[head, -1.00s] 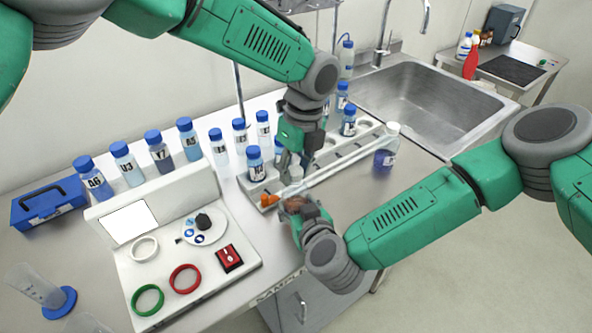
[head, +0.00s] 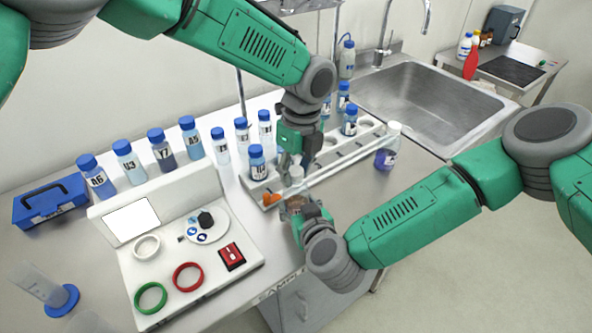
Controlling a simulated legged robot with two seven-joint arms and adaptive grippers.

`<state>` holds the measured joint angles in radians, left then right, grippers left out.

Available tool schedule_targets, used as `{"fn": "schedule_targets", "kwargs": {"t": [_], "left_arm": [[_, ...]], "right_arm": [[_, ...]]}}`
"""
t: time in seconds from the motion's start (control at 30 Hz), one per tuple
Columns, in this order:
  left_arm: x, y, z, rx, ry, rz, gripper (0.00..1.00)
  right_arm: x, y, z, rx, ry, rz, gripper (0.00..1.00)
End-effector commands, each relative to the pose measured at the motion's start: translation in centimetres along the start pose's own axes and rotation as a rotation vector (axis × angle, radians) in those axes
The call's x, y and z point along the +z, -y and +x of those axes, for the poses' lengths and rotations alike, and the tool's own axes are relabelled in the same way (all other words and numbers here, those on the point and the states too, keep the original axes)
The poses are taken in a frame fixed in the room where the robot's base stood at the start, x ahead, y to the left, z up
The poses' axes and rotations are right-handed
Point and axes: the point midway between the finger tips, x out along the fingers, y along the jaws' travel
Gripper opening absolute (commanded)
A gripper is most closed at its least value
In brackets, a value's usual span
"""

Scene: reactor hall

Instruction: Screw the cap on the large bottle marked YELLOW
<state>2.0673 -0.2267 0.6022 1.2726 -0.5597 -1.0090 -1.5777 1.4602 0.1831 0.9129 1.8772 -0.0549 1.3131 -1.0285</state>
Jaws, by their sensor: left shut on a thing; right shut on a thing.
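My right gripper (head: 304,212) is shut on a large clear bottle (head: 293,203) with brownish contents, held at the front edge of the bench. Its fingers hide part of the bottle, and I cannot read a YELLOW mark on it. My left gripper (head: 293,160) points down just above the bottle, shut on a white cap (head: 297,173). The cap is in line with the bottle's top. I cannot tell whether its thread has caught.
A white rack (head: 330,158) with blue-capped bottles stands behind my grippers. A white panel with rings (head: 205,275) and a blue case (head: 50,203) are left. The sink (head: 430,100) is behind right.

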Motion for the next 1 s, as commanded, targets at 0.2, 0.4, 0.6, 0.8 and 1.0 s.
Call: {"fn": "schedule_targets", "kwargs": {"t": [0.2, 0.4, 0.6, 0.8, 1.0], "left_arm": [[0.13, -0.76, 0.97, 0.024, -0.002, 0.001, 0.12], [0.1, -0.78, 0.98, 0.025, -0.002, 0.001, 0.13], [0.05, -0.75, 0.92, 0.023, -0.003, 0.001, 0.42], [-0.12, -0.63, 0.74, 0.02, -0.002, 0.001, 0.42], [-0.24, -0.53, 0.64, 0.018, -0.002, 0.001, 0.42]], "right_arm": [[-0.29, -0.24, 0.18, 0.008, -0.008, 0.005, 0.0], [-0.37, -0.25, 0.21, 0.009, -0.009, 0.006, 0.0], [-0.42, -0.26, 0.21, 0.009, -0.01, 0.005, 0.0], [-0.42, -0.27, 0.11, 0.007, -0.011, 0.005, 0.0], [-0.42, -0.24, 0.05, 0.006, -0.011, 0.004, 0.0]]}}
